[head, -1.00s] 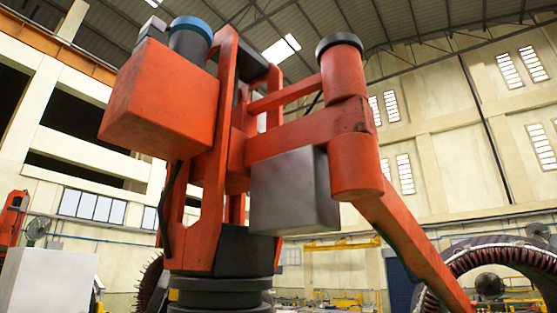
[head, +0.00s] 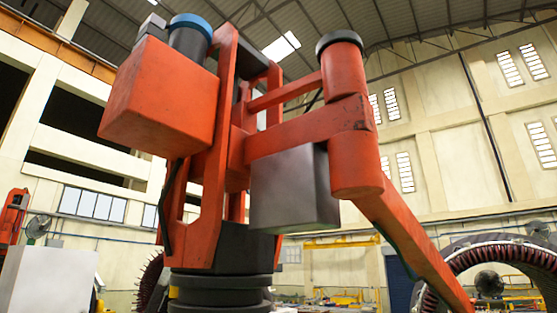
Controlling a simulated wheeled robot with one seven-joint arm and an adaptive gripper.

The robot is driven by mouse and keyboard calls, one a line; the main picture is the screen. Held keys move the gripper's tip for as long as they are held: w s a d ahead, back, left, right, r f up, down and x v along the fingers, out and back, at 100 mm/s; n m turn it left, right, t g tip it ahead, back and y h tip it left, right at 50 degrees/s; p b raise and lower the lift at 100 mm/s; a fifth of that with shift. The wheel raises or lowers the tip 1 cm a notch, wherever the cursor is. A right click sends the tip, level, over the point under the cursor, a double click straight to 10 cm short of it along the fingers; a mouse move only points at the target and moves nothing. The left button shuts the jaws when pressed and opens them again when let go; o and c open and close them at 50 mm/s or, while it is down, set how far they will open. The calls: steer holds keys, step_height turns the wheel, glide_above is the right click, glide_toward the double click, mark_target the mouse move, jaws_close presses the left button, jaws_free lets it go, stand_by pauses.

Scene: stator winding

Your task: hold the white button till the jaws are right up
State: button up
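A large orange machine (head: 345,130) with a black round base (head: 220,290) fills the middle of the head view. It has a blue-capped cylinder at the top left, an orange block on the left and a grey box (head: 295,190) hanging under its arm. Its lower arm slopes down to the right and leaves the frame at the bottom. I cannot make out a white button or any jaws in this view. My gripper is not in view.
A plain white box (head: 48,282) stands at the lower left, with a fan (head: 38,226) behind it. A large stator ring (head: 470,252) stands at the lower right. A yellow crane beam and hall walls are behind. The floor is hidden.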

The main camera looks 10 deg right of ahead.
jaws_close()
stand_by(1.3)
